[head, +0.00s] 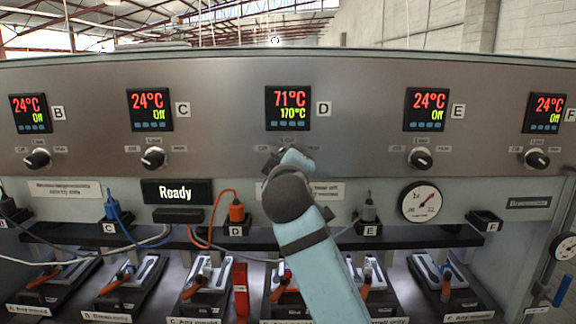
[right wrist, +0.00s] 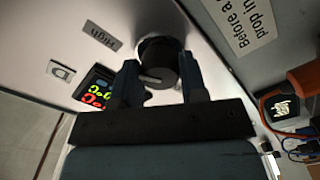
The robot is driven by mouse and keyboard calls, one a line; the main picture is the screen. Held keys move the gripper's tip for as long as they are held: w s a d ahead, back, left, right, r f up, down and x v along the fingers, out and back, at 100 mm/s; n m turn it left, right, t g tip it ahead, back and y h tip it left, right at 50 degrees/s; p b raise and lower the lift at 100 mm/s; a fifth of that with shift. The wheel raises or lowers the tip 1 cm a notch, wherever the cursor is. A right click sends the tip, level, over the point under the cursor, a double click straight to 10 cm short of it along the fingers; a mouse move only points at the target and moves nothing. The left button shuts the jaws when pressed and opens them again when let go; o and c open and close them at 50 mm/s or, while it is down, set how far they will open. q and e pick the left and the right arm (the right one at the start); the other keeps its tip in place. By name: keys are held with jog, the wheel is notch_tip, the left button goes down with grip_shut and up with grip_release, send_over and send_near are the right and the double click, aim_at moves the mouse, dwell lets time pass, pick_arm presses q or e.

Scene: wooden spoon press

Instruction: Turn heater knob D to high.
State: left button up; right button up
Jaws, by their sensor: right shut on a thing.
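Heater knob D is a round black knob (right wrist: 165,52) on the metal panel. In the right wrist view it sits between the two dark fingers of my right gripper (right wrist: 160,82), which is shut on it. A "High" label (right wrist: 101,36) is on the panel to the left of the knob. In the head view my right arm and wrist cover knob D and part of its scale. The display of D (head: 288,108) above reads 71°C in red and 170°C in green. My left gripper is not in view.
Displays B (head: 30,113), C (head: 150,110), E (head: 426,109) and F (head: 544,113) read 24°C and Off, with knobs below them. A shelf with plugs and cables (head: 237,212) runs under the panel, above several presses. A pressure gauge (head: 421,201) is at the right.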

jog(key=shift+f, duration=0.1)
dwell(0.3)
jog(key=o, duration=0.9)
